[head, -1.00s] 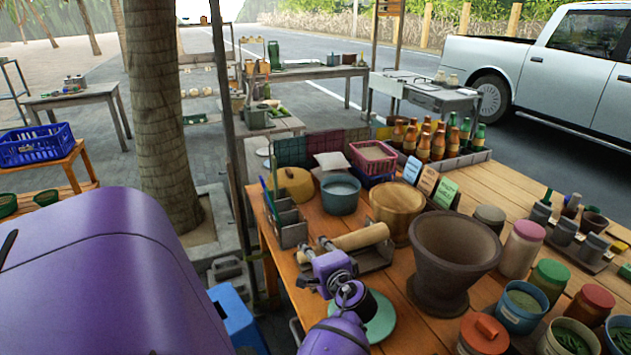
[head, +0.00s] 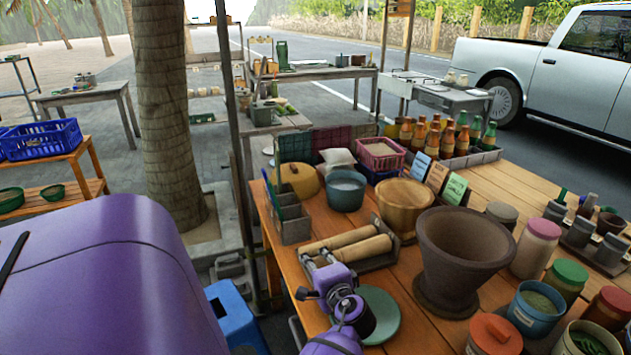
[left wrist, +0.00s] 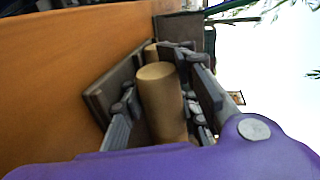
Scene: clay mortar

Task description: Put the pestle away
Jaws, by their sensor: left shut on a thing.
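The pestle is a pale wooden cylinder (head: 362,250). It lies at a slant over a dark grey tray (head: 384,262) on the wooden table, beside a second, similar wooden cylinder (head: 340,239). My left gripper (head: 318,272) is shut on the near end of the front cylinder. In the left wrist view the pestle (left wrist: 161,98) sits between the two grey fingers, with the tray wall (left wrist: 103,92) close to its left. The other cylinder's end (left wrist: 150,52) shows behind it. I cannot tell whether the held pestle touches the tray floor. My right gripper is out of view.
A large clay mortar (head: 456,262) stands right of the tray. A wooden pot (head: 404,207) stands behind, a grey divided holder (head: 294,228) at left, and a green round plate (head: 376,316) in front. Several jars crowd the right front. Some tabletop behind the jars is clear.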

